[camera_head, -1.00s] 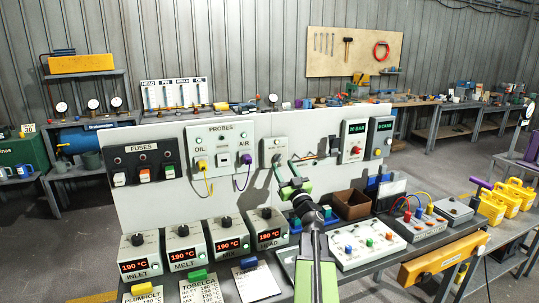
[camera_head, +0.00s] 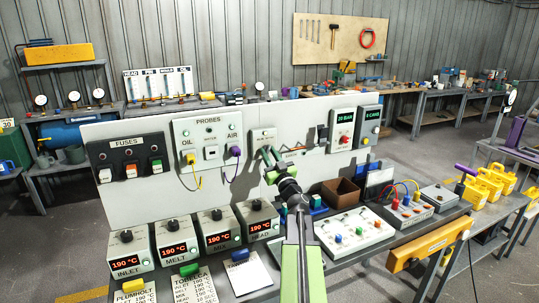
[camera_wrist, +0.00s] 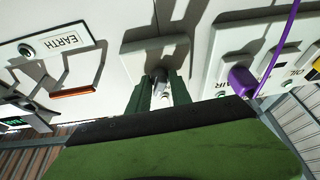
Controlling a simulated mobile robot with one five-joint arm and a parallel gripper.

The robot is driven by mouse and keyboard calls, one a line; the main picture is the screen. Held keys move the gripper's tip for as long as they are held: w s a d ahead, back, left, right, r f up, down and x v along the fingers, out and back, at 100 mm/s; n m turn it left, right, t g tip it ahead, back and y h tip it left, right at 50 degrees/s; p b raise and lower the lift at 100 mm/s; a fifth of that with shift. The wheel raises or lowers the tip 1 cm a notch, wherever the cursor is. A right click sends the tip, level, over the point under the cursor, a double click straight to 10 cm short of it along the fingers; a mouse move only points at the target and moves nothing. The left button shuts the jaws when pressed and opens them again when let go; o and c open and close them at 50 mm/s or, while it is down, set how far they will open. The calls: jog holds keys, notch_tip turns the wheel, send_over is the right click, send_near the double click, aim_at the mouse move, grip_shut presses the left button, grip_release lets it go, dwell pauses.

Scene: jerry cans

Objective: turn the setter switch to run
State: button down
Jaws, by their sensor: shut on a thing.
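The setter switch is on a small light-grey box (camera_head: 262,137) on the white panel, between the PROBES box and the EARTH fitting. My gripper (camera_head: 267,154) is at the lower part of this box. In the wrist view, my gripper's dark green fingers (camera_wrist: 160,92) are closed around a small grey knob (camera_wrist: 158,76) on the box's pale face (camera_wrist: 185,45). The fingers hide part of the knob, and the box's lettering is too small to read, so I cannot tell which position it points to.
The PROBES box (camera_head: 208,134) with a purple plug (camera_head: 235,151) is close on the left. The EARTH fitting (camera_head: 292,152) is close on the right. Heater boxes (camera_head: 219,231) and a brown bin (camera_head: 341,192) stand on the bench below.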

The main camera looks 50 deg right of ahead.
jog(key=shift+n, duration=0.5)
jog(key=shift+s+d+r+n+g+y+p, duration=0.15)
jog(key=shift+n+y+p, duration=0.9)
jog(key=shift+n, duration=1.5)
jog(key=shift+w+d+n+g+y+p, duration=0.15)
jog(key=shift+n+y+p, duration=0.9)
jog(key=shift+n, duration=1.45)
jog(key=shift+s+d+r+n+g+y+p, duration=0.15)
jog(key=shift+n+y+p, duration=0.55)
jog(key=shift+n+y, duration=1.3)
jog(key=shift+a+f+n+h, duration=0.1)
jog(key=shift+a+n+h, duration=0.05)
jog(key=shift+n+h, duration=0.45)
jog(key=c, duration=1.2)
grip_release()
jog(key=shift+a, duration=0.1)
jog(key=shift+o, duration=0.2)
